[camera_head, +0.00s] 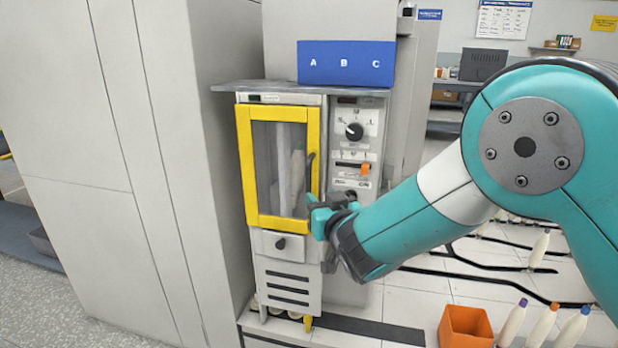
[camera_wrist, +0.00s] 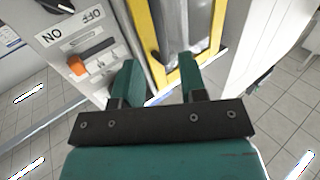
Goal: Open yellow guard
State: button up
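The yellow guard (camera_head: 246,170) is a yellow-framed door with a clear pane on the front of the grey machine. It is shut, and pale bobbins show dimly behind the pane. Its dark handle (camera_head: 309,170) is on the right side of the frame. My gripper (camera_head: 317,212) is at the guard's lower right corner, just below the handle. In the wrist view the fingers of my gripper (camera_wrist: 158,64) are apart with nothing held between them. Contact cannot be told.
A control panel with a black knob (camera_head: 354,131) and an orange switch (camera_head: 365,169) is right of the guard. A drawer (camera_head: 268,244) is below it. A tall grey cabinet (camera_head: 110,160) stands close on the left. An orange bin (camera_head: 466,327) and bobbins are at lower right.

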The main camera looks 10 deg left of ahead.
aim_at(310, 185)
jog(key=x, duration=0.8)
jog(key=shift+w+p, duration=0.25)
jog(key=shift+p, duration=0.1)
jog(key=shift+c, duration=0.5)
grip_shut()
